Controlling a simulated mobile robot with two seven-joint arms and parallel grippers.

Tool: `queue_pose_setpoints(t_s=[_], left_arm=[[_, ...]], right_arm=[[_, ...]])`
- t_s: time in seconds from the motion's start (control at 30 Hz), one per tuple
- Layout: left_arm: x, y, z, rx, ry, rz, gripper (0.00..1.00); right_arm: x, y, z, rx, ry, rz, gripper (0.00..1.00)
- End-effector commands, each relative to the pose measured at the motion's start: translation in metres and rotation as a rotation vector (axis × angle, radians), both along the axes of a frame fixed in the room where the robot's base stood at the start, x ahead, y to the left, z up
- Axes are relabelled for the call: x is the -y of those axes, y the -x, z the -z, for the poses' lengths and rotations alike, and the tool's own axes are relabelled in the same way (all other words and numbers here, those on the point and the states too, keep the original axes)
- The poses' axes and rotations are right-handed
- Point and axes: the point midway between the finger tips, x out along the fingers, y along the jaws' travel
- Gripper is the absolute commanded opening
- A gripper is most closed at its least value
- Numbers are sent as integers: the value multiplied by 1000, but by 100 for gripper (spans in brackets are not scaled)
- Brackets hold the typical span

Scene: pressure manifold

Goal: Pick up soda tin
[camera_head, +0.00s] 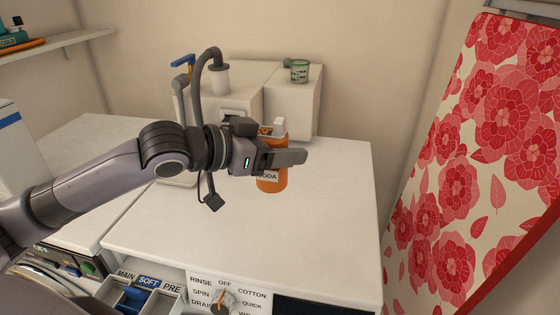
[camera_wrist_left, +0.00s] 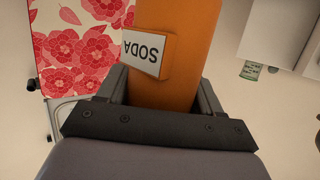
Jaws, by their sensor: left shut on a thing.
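The soda tin (camera_head: 271,181) is an orange canister with a white SODA label, seen in the head view at the back of the white machine top. My left gripper (camera_head: 284,158) reaches in from the left and is shut on the tin's upper part. In the left wrist view the orange tin (camera_wrist_left: 172,75) sits between the two fingers of the gripper (camera_wrist_left: 160,90), its label upside down. The gripper hides part of the tin. I cannot tell whether the tin's base touches the surface. My right gripper is not in view.
White boxes (camera_head: 291,104) with grey pipes and a small green-marked cup (camera_head: 300,71) stand behind the tin. An open detergent drawer (camera_head: 140,295) and dial (camera_head: 224,301) are at the front. The machine top (camera_head: 320,225) is clear in front and to the right.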

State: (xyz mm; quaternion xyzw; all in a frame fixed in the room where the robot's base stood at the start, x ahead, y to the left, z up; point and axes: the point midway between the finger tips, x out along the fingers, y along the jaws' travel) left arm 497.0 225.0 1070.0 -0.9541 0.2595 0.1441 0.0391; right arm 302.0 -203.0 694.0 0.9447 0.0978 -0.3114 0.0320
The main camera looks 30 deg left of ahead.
Motion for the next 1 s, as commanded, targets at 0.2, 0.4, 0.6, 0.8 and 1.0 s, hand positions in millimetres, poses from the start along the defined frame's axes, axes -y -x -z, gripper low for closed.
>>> queue_pose_setpoints(t_s=[0.2,0.4,0.6,0.8,1.0], left_arm=[[0,0,-25,5,0,1,31],[0,0,-40,4,0,1,31],[0,0,-49,2,0,0,31],[0,0,-53,2,0,1,31],[1,-3,-53,0,2,1,31]], right_arm=[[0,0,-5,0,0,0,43],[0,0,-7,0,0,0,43],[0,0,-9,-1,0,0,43],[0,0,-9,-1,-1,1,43],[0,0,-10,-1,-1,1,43]])
